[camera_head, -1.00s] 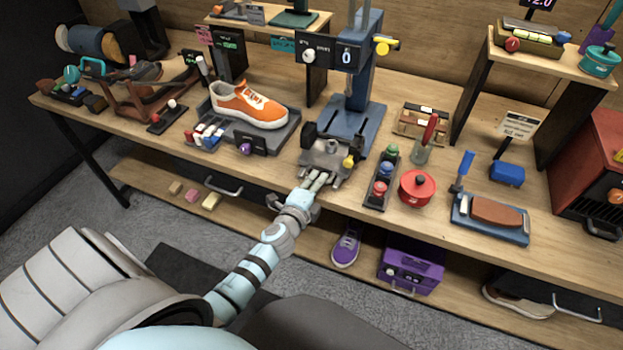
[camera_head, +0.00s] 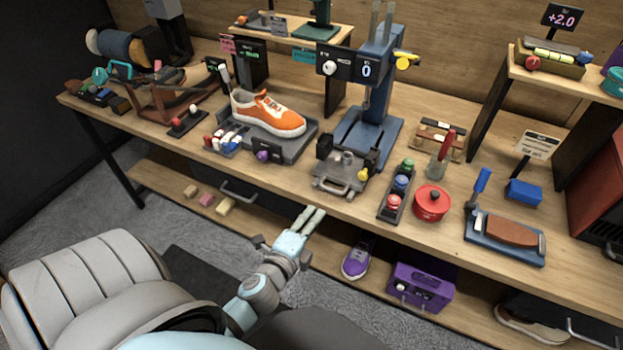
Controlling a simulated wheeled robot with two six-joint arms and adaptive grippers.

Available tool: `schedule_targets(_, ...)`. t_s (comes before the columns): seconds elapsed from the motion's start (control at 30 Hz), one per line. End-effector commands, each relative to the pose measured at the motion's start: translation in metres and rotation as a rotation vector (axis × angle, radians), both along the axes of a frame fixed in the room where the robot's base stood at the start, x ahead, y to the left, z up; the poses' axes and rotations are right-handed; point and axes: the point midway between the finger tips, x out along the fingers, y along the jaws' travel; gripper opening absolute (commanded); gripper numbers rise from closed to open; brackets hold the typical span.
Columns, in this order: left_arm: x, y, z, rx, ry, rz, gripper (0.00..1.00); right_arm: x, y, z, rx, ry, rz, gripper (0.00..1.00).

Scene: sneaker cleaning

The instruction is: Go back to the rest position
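My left gripper (camera_head: 313,212) is in front of the workbench edge, over the gap above the lower shelf. Its two pale fingers lie close together with nothing seen between them, so it looks shut and empty. It is apart from the small metal fixture with a handle (camera_head: 338,186) at the bench's front edge. My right gripper is not in view.
The wooden workbench (camera_head: 300,172) holds an orange sneaker (camera_head: 268,113) on a grey tray, a blue press (camera_head: 366,130), a red pot (camera_head: 431,203) and a brush on a blue tray (camera_head: 507,238). Below are a purple shoe (camera_head: 357,257) and a purple box (camera_head: 420,288).

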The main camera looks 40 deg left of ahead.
Motion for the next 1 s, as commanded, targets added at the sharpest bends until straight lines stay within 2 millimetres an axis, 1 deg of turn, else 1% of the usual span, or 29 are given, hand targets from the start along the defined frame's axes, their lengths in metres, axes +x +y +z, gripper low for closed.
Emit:
schedule_targets(0.1, -0.004, -0.001, 0.002, 0.0, -0.001, 0.0, 0.18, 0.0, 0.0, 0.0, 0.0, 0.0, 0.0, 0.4)
schedule_targets(0.53, -0.004, -0.001, 0.001, -0.001, -0.001, 0.0, 0.18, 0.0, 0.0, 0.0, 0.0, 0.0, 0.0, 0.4)
schedule_targets(0.6, -0.004, -0.001, 0.001, -0.038, -0.007, 0.007, 0.18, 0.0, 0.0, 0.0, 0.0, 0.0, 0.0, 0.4)
schedule_targets(0.63, -0.005, -0.001, -0.005, -0.097, 0.0, 0.018, 0.18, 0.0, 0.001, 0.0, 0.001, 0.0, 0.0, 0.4)
schedule_targets(0.67, -0.008, -0.001, -0.017, -0.144, 0.02, 0.029, 0.18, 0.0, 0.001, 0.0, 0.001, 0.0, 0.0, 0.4)
schedule_targets(0.73, -0.02, 0.0, -0.057, -0.271, 0.096, 0.072, 0.18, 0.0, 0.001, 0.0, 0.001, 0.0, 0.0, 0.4)
schedule_targets(0.77, -0.029, 0.001, -0.081, -0.339, 0.141, 0.101, 0.18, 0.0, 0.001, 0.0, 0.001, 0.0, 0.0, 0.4)
schedule_targets(0.8, -0.045, 0.002, -0.115, -0.434, 0.21, 0.151, 0.18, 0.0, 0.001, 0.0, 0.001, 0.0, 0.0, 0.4)
schedule_targets(0.83, -0.059, 0.003, -0.143, -0.51, 0.266, 0.199, 0.18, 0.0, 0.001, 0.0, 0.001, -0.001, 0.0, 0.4)
schedule_targets(0.87, -0.077, 0.004, -0.172, -0.588, 0.325, 0.255, 0.18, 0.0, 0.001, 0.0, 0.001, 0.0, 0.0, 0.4)
schedule_targets(0.9, -0.104, 0.004, -0.209, -0.688, 0.402, 0.342, 0.18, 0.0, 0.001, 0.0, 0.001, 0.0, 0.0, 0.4)
schedule_targets(0.97, -0.15, 0.004, -0.259, -0.823, 0.509, 0.489, 0.18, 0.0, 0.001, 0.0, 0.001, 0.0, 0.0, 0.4)
schedule_targets(1.0, -0.184, 0.004, -0.287, -0.901, 0.574, 0.597, 0.18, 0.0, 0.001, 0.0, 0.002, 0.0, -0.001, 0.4)
